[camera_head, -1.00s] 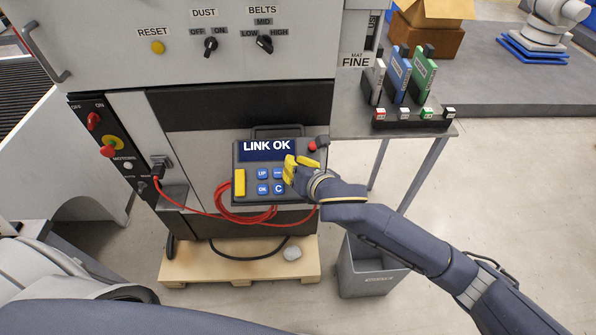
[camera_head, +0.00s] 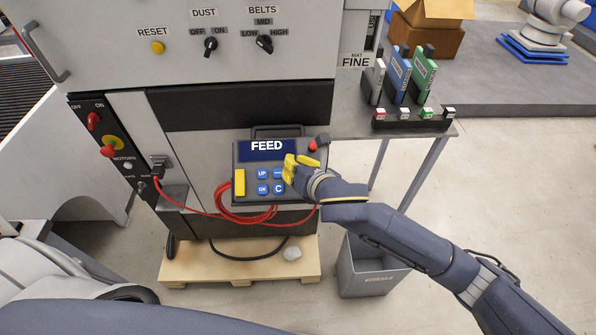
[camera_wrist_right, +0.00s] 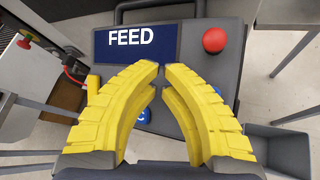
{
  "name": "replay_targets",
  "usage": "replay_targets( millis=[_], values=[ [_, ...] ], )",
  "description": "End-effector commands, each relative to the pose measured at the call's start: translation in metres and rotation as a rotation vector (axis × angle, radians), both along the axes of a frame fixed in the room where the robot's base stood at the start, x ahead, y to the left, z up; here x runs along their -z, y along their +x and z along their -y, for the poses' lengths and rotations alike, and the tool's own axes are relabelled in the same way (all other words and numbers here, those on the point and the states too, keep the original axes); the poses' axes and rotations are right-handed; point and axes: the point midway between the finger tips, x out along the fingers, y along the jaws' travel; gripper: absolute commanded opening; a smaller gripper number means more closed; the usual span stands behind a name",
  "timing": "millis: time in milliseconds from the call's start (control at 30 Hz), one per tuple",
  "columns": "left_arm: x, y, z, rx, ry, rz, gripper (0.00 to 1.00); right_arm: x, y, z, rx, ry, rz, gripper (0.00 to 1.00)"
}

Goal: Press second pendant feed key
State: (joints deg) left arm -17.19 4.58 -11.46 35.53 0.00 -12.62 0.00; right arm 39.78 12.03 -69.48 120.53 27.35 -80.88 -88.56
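The pendant (camera_head: 243,178) is a dark grey box on the machine's front. Its screen (camera_head: 267,147) reads FEED, also in the right wrist view (camera_wrist_right: 137,42). Blue keys sit below it: UP (camera_head: 262,173), one partly covered beside it (camera_head: 277,173), OK (camera_head: 262,189) and C (camera_head: 278,189). My right gripper (camera_head: 289,168) is at the key area's right side and hides part of it. In the right wrist view its yellow fingertips (camera_wrist_right: 161,68) are close together with a narrow gap, over the pendant below the screen. Contact with a key is not clear. My left gripper is out of view.
A red button (camera_head: 322,139) is at the pendant's top right corner. A red cable (camera_head: 238,216) loops below the pendant. A grey bin (camera_head: 371,285) stands on the floor. A rack (camera_head: 410,122) with coloured pieces sits on the bench at right.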

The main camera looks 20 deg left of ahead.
Motion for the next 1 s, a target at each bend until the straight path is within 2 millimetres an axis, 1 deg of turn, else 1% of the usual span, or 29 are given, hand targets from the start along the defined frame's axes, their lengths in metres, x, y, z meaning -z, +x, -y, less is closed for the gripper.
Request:
replay_targets(
  millis=[467,1000],
  values=[
    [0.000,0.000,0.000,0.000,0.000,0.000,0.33,-0.005,-0.003,0.001,0.000,0.001,-0.001,0.00],
    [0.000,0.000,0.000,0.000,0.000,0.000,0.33,-0.041,-0.022,0.008,0.000,0.002,0.000,0.00]
  ],
)
